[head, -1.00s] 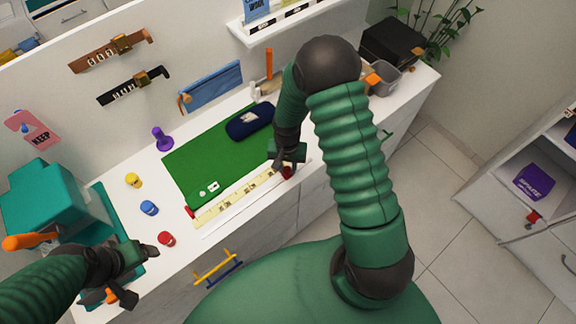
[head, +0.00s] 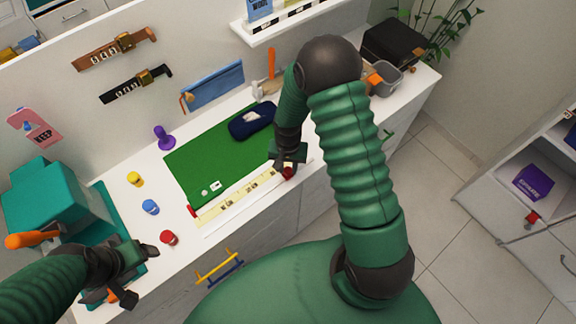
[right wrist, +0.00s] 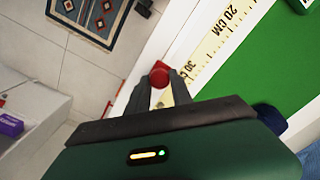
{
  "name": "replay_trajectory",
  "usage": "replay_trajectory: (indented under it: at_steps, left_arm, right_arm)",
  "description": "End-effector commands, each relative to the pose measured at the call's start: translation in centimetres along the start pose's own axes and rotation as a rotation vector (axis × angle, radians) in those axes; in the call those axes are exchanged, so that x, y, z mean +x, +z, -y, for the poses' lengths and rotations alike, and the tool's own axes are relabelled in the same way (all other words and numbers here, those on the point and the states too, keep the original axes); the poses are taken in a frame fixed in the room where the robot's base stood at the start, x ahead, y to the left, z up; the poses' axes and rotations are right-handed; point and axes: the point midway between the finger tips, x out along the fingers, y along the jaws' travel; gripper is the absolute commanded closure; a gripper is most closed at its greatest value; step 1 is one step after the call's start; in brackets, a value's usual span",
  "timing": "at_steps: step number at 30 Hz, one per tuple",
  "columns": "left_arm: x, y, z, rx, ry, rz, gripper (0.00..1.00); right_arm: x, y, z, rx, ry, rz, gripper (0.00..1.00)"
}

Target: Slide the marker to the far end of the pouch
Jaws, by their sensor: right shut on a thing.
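A small red marker (head: 288,173) sits at the right end of a cream ruler strip (head: 240,197) along the front of the green mat. My right gripper (head: 284,166) is shut on it. The right wrist view shows the red marker (right wrist: 160,75) between the fingertips, near the 30 mark of the ruler (right wrist: 228,28). A dark blue pouch (head: 252,122) with a white label lies at the mat's back right, left of my right gripper and apart from it. My left gripper (head: 138,275) is open and empty at the counter's front left.
A red piece (head: 193,211) is at the ruler's left end. Yellow (head: 135,179), blue (head: 150,207) and red (head: 169,238) small objects and a purple stamp-like object (head: 163,138) stand left of the green mat (head: 205,165).

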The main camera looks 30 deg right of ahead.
Motion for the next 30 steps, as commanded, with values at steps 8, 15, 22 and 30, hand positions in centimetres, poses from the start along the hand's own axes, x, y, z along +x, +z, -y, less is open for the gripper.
replay_trajectory:
  at_steps: [8, 15, 22, 30]
  left_arm:
    - [-0.1, 0.0, 0.0, 0.0, 0.0, 0.0, 0.24]
    - [-0.1, 0.0, 0.0, 0.0, 0.0, 0.0, 0.24]
    - [-0.1, 0.0, 0.0, 0.0, 0.0, 0.0, 0.24]
    - [-0.3, -0.1, 0.0, 0.0, 0.0, 0.0, 0.24]
  right_arm:
    - [-0.2, -0.1, 0.0, -0.001, -0.002, -0.001, 1.0]
    - [-0.2, 1.9, 2.0, -0.006, -0.002, -0.001, 1.0]
    - [-0.2, 6.2, 6.3, -0.01, -0.002, -0.001, 1.0]
    - [-0.2, 11.0, 11.1, -0.007, -0.004, -0.001, 1.0]
